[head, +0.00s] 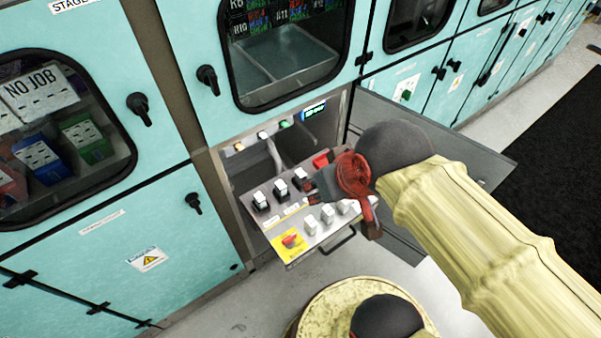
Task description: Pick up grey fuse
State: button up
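Several light grey, block-like parts stand in a row on the pulled-out panel (270,228). They look like the grey fuses, and the nearest to the left is a grey fuse (311,224). Another grey fuse (328,213) stands beside it, and a third (343,206) is partly covered by my gripper. My gripper (314,190) reaches in from the right, over the right part of the panel. Red wrapping covers much of it, and its fingers are small and hard to make out. I cannot tell whether they are open or touch anything.
Black-and-white modules (261,201) stand in a row behind the grey fuses. A red rotary switch (290,240) on a yellow plate is at the panel's front left. An open cabinet door (430,130) lies to the right, behind my arm. Teal cabinets (100,225) stand left.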

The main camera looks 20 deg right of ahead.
aim_at(299, 175)
jog(key=z, duration=1.55)
jog(key=j+z, duration=0.2)
jog(key=j, duration=0.25)
jog(key=k+j+z, duration=0.1)
jog(key=j+z, duration=0.15)
jog(key=j, duration=0.15)
jog(key=k+j+z, duration=0.2)
jog(key=j, duration=0.2)
jog(key=j+z, duration=0.25)
jog(key=j, duration=0.15)
jog(key=k, duration=0.05)
